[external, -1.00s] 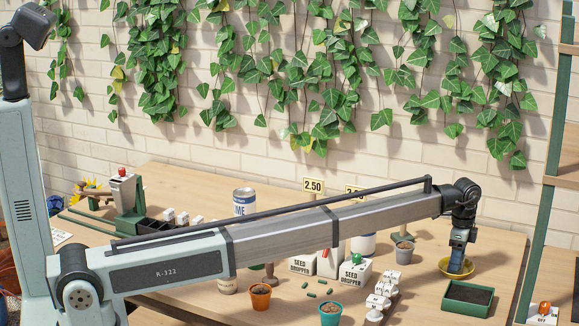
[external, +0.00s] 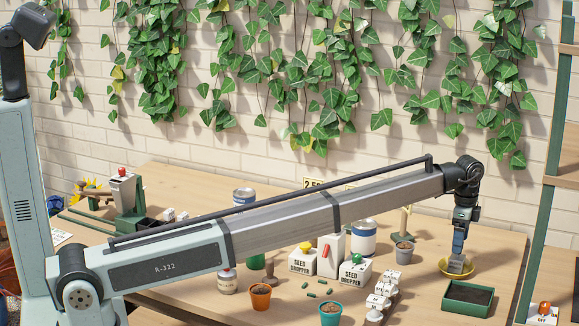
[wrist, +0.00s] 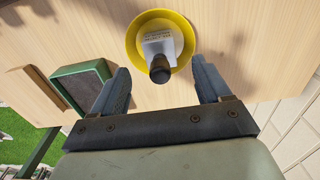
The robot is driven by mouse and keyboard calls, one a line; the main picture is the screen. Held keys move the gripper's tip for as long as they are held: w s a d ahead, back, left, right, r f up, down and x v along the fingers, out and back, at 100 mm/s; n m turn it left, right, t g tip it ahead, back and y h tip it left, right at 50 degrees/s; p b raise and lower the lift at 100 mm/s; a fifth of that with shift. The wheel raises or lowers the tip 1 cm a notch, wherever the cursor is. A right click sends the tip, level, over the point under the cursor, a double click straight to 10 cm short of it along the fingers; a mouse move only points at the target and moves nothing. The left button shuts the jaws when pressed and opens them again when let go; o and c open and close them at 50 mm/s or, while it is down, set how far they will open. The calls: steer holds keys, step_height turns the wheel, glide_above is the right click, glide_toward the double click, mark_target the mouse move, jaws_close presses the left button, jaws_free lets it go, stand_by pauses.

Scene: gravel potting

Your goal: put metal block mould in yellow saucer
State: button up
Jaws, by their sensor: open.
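The metal block mould (wrist: 159,45) has a pale grey block with lettering and a dark round handle. It rests in the yellow saucer (wrist: 132,38), within its rim in the wrist view. In the external view the mould (external: 456,265) shows in the saucer (external: 470,271) below my fingers. My gripper (wrist: 162,80) is open, with one finger to each side of the handle and apart from it in the wrist view. My gripper (external: 459,248) is directly above the mould in the external view, where the fingers partly hide the handle.
A green tray of dark soil (external: 467,298) stands in front of the saucer. A grey pot (external: 403,254) with a plant marker is to its left.

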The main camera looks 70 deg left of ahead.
steer(key=shift+r, duration=2.9)
